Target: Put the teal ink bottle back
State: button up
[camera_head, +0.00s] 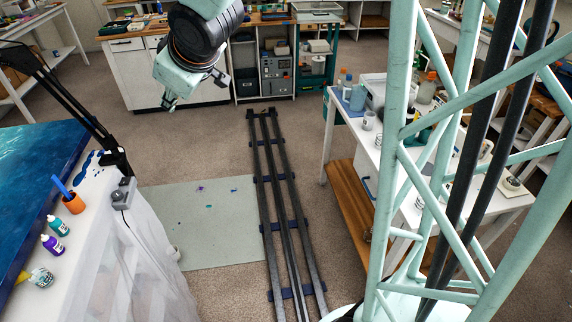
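The teal ink bottle (57,225) has a white cap and stands on the white table at the left. It is between an orange cup (74,203) and a purple bottle (52,245). My gripper (168,102) hangs at the upper middle, far from the bottle and to the right of it. Its fingers are small and partly hidden by the wrist, so whether they are open or shut does not show. I see nothing clearly held in it.
A blue resin panel (35,180) lies beside the bottles, with a dark clamp lamp (121,185) at the table's edge. A jar (40,277) stands nearest the front. Floor rails (270,170) run down the middle.

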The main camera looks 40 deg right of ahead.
jog(key=s+d+r+m+g+h, duration=0.1)
jog(key=s+d+r+m, duration=0.15)
jog(key=s, duration=0.75)
jog(key=s+d+r+m+g+h, duration=0.15)
jog(key=s+d+r, duration=0.25)
jog(key=s, duration=0.5)
jog(key=s+a+m+g+y, duration=0.1)
jog(key=s+a+m+g, duration=0.1)
jog(key=s, duration=2.2)
jog(key=shift+s+a+m+g, duration=0.15)
jog(key=shift+a+m+g, duration=0.2)
jog(key=shift+a+m, duration=0.15)
jog(key=shift+d, duration=0.15)
